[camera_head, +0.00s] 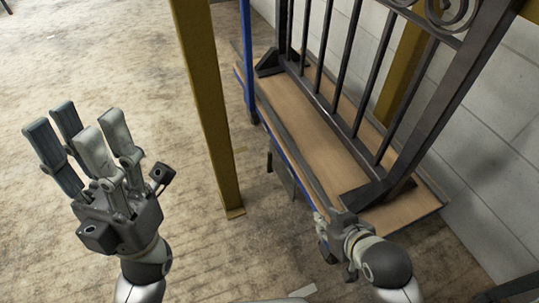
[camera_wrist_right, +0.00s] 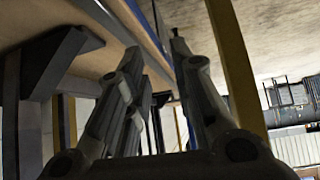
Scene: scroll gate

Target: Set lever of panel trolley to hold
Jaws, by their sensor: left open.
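The panel trolley (camera_head: 298,117) has a wooden deck with blue edging and carries a dark metal gate (camera_head: 345,85). A dark flat piece (camera_head: 283,174) hangs below its near long edge; I cannot tell whether it is the lever. My left gripper (camera_head: 77,128) is open and empty over the floor, well left of the trolley. My right gripper (camera_head: 322,226) is beside the trolley's near edge, low at its front end. In the right wrist view its fingers (camera_wrist_right: 155,65) stand apart with the underside of the deck close by. The lever's setting cannot be read.
A yellow post (camera_head: 208,100) stands between my left gripper and the trolley. A blue upright (camera_head: 247,60) rises at the trolley's far end. A pale block wall (camera_head: 480,130) runs close behind the trolley. The floor (camera_head: 100,50) on the left is clear.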

